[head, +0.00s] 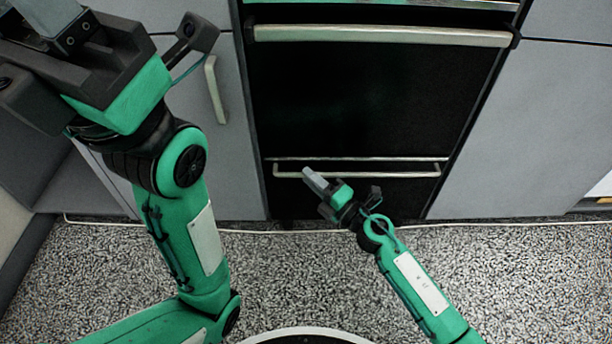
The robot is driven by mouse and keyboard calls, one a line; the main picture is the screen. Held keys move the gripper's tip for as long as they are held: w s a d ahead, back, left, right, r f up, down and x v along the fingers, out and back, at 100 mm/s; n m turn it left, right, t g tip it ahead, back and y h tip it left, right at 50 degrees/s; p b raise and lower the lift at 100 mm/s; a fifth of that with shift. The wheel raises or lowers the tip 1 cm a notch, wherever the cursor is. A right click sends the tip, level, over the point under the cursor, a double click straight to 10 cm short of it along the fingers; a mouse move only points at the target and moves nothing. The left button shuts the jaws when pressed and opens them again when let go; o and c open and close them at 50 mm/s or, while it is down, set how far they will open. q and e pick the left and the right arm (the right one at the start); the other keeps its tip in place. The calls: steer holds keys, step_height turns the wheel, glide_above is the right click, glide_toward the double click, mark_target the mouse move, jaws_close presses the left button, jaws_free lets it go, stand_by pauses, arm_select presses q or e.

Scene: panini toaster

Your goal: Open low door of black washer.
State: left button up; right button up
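The black appliance (370,100) is built in between grey cabinets. Its low door (400,190) sits below a thin metal strip near the floor and looks closed. A light bar handle (408,174) runs across the top of the low door. My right gripper (310,177) is at the left part of this handle, overlapping it in the head view. I cannot tell whether it touches the handle, or whether its fingers are apart. My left gripper (62,25) is raised at the upper left, close to the camera, partly cut off by the frame edge; its finger opening is unclear.
The upper door of the appliance has a long handle (385,36). A grey cabinet with a vertical handle (215,90) is at the left, another grey cabinet (545,130) at the right. The speckled floor (520,280) is clear in front, with a thin pale line along the cabinets.

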steer(key=shift+x, duration=1.1)
jaws_close()
